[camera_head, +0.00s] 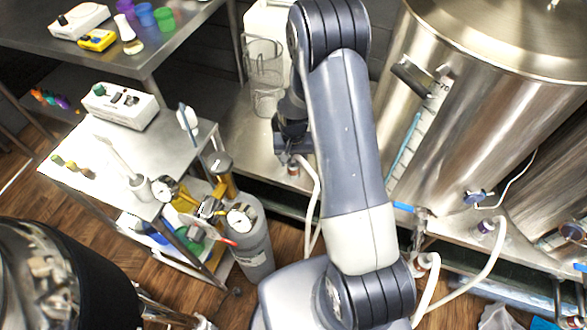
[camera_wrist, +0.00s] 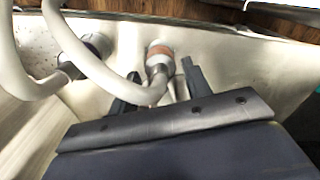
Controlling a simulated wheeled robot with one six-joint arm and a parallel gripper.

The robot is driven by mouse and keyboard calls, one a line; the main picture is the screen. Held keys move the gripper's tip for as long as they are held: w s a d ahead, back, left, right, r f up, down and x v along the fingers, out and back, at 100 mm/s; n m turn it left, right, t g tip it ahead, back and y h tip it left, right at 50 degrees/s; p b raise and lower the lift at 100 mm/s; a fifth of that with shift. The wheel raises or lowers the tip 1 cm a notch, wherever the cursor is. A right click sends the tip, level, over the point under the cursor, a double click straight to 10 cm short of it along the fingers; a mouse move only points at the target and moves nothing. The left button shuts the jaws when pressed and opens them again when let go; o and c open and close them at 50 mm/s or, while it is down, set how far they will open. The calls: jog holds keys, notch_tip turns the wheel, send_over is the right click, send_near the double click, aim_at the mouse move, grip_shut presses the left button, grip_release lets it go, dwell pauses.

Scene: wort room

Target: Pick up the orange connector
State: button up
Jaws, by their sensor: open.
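The orange connector (camera_wrist: 159,52) shows in the wrist view as an orange-brown ring on a metal fitting, with a white hose bending away from it. In the head view the orange connector (camera_head: 293,169) is a small spot at the edge of the metal bench, just below my gripper (camera_head: 291,150). In the wrist view my gripper (camera_wrist: 157,90) is open, with one dark finger on each side of the connector's metal fitting. The orange ring lies beyond the fingertips. I cannot tell whether either finger touches the fitting.
A second connector (camera_wrist: 97,45) with a dark purple ring and its own white hose sits close to the left in the wrist view. A large steel kettle (camera_head: 480,100) stands right of my arm. A clear jug (camera_head: 264,80) stands behind, and a gas cylinder (camera_head: 252,245) by the cart.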

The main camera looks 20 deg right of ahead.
jog(key=shift+c, duration=0.4)
grip_shut()
